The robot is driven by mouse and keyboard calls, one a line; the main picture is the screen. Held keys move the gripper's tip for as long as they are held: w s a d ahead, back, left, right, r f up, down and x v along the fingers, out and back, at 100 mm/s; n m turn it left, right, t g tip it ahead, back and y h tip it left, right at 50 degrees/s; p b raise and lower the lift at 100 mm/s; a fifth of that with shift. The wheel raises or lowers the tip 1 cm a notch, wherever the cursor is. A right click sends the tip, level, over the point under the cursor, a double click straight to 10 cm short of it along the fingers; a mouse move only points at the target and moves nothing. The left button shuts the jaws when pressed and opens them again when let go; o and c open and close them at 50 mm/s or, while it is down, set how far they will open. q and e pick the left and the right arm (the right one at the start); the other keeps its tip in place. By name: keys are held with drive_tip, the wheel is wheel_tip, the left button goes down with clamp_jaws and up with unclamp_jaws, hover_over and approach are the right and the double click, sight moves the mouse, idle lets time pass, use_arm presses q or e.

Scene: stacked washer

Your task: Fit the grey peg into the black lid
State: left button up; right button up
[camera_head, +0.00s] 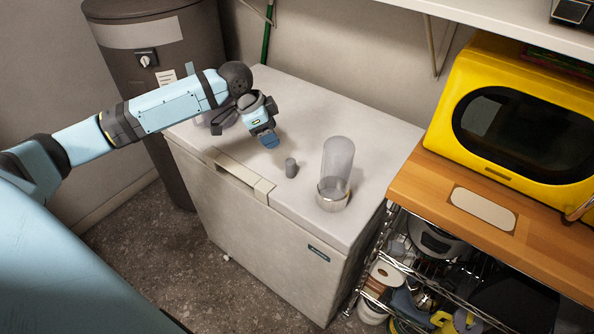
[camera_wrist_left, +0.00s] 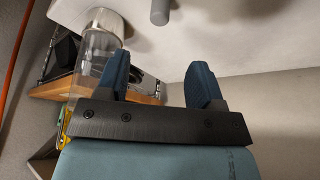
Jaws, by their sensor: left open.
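The small grey peg (camera_head: 291,168) stands upright on the white top of the chest freezer. It also shows at the top edge of the left wrist view (camera_wrist_left: 159,12). My left gripper (camera_head: 268,139) is above the freezer top, behind and a little left of the peg in the head view. Its two blue fingers (camera_wrist_left: 160,82) are apart with nothing between them, and the peg lies beyond them, apart. I cannot make out a black lid for certain. A pale object (camera_head: 202,120) is partly hidden behind my left wrist. My right gripper is not in view.
A clear glass dome (camera_head: 338,160) on a round pale base stands right of the peg; it shows in the wrist view (camera_wrist_left: 98,45). A yellow microwave (camera_head: 520,115) sits on a wooden counter (camera_head: 430,185) at right. The freezer top (camera_head: 310,110) is clear behind.

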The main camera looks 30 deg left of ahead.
sight(290, 161)
use_arm(q)
drive_tip(key=x, duration=1.1)
drive_tip(key=shift+w+d+p, duration=0.1)
drive_tip(key=shift+d+p, duration=0.1)
drive_tip(key=shift+p, duration=0.15)
drive_tip(key=shift+r, duration=0.1)
drive_tip(key=shift+c, duration=0.3)
drive_tip(key=c, duration=0.9)
